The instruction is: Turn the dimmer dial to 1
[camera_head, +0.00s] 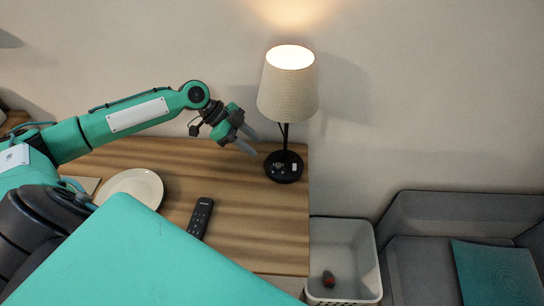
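A lit table lamp (288,95) with a cream shade and black stem stands near the right end of the wooden table. Its round black base (284,176) has small pale marks on top; which of these is the dimmer dial, and its setting, is too small to tell. My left gripper (256,144) is just left of the lamp stem, above the table, its two grey fingers apart with nothing between them. It appears apart from the lamp. My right gripper is not in view.
A white plate (134,186) and a black remote (201,217) lie on the wooden table (265,225). Right of the table is a light grey bin (343,242) with a small dark red item (328,279) inside. A grey sofa (425,262) with a teal cushion (495,274) stands further right.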

